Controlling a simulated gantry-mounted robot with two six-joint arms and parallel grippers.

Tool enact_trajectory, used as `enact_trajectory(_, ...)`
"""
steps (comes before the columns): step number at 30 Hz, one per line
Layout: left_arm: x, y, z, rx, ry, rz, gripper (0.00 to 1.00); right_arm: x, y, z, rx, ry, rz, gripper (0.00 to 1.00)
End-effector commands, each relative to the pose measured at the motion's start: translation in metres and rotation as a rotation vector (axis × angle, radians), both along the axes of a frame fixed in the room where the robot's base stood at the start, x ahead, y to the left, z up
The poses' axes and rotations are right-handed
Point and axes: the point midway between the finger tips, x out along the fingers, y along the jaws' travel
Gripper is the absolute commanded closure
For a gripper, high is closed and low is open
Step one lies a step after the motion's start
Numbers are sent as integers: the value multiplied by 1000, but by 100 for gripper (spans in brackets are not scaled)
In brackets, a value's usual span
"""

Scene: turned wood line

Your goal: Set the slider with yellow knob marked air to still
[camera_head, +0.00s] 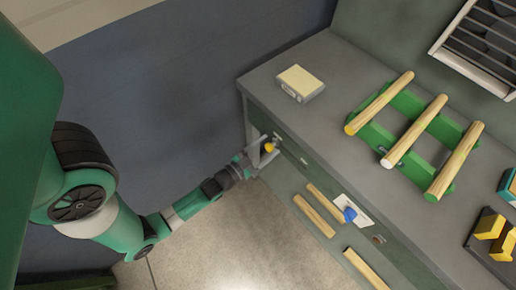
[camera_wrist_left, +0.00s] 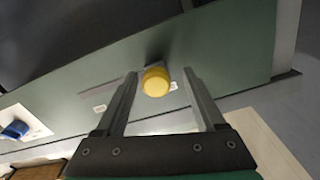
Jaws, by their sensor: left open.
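The yellow knob (camera_head: 269,147) of the slider is on the green front panel of the bench, near its left end. In the left wrist view the yellow knob (camera_wrist_left: 156,82) stands out from the panel over a short grey slot (camera_wrist_left: 125,84). Small white labels (camera_wrist_left: 100,108) sit by the slot, too small to read. My left gripper (camera_head: 268,152) is open at the knob. In the wrist view its two fingers (camera_wrist_left: 160,90) stand on either side of the knob, with gaps visible. My right gripper is not in view.
A blue knob (camera_head: 350,214) on a white plate is further along the same panel. Wooden rods (camera_head: 315,210) lie below it. On the bench top are a cream-topped box (camera_head: 300,82) and a green rack (camera_head: 408,133) with three rods. Open floor lies in front.

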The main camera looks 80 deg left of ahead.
Motion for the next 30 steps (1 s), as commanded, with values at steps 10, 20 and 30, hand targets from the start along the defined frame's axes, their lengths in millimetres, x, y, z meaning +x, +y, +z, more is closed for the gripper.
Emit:
enact_trajectory(10, -70, -35, 2, -3, 6, 6, 29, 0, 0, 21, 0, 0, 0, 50)
enact_trajectory(20, -97, -50, 0, -1, 1, 2, 29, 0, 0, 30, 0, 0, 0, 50)
enact_trajectory(30, -97, -50, 0, 0, 1, 1, 29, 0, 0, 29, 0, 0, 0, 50)
